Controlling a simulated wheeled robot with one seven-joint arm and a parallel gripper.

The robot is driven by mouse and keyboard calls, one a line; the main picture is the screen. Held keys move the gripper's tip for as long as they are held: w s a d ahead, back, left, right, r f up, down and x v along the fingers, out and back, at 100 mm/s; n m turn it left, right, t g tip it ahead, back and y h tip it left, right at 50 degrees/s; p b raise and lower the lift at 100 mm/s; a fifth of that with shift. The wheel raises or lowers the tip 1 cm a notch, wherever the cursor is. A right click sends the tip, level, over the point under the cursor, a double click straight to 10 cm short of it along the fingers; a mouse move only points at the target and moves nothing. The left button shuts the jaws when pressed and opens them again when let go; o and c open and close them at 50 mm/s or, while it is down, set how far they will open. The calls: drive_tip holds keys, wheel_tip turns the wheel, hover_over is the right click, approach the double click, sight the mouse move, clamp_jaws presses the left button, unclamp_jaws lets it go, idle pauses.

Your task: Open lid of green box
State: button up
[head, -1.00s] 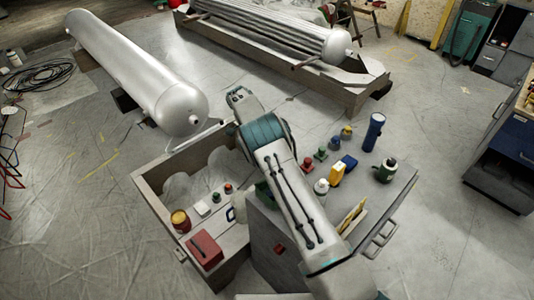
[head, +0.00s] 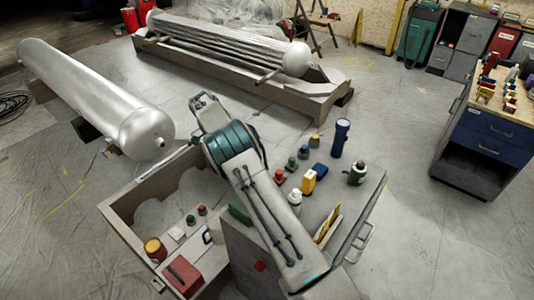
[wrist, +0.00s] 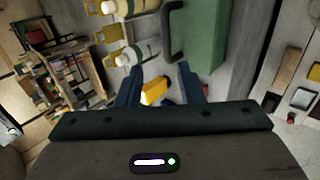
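The green box (head: 239,210) shows in the head view as a small green patch at the left side of my arm, on the grey cabinet top; my arm hides most of it. In the wrist view a large green surface, likely the same box (wrist: 205,35), fills the top right of centre, with a dark handle (wrist: 174,32) along its left side. My gripper (wrist: 159,72) has its two dark blue fingers apart with nothing clasped. A yellow item (wrist: 153,92) shows beyond the gap. The fingers look apart from the handle. The lid's state cannot be told.
The cabinet top also holds a yellow item (head: 309,180), a blue flashlight (head: 340,138), a green bottle (head: 357,172) and several small knobs.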

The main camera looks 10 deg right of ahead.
drive_tip(key=s+d+r+b, duration=0.1)
drive_tip(key=d+r, duration=0.2)
drive_tip(key=d, duration=0.2)
drive_tip(key=s+d+r+b, duration=0.1)
drive_tip(key=s+d+r, duration=0.1)
drive_tip(key=d, duration=0.3)
drive_tip(key=shift+s+d+r, duration=0.25)
drive_tip(key=shift+r, duration=0.45)
drive_tip(key=s+d+r+n+t+y, duration=0.2)
drive_tip(key=s+d+r+y, duration=0.1)
drive_tip(key=s+r, duration=0.3)
drive_tip(key=s+r+n+t+y, duration=0.1)
drive_tip(key=s+n+t, duration=0.6)
drive_tip(key=s, duration=1.6)
drive_tip(key=shift+s+a+r+y, duration=0.2)
drive_tip(key=shift+s+r+y, duration=0.15)
drive_tip(key=shift+y, duration=0.55)
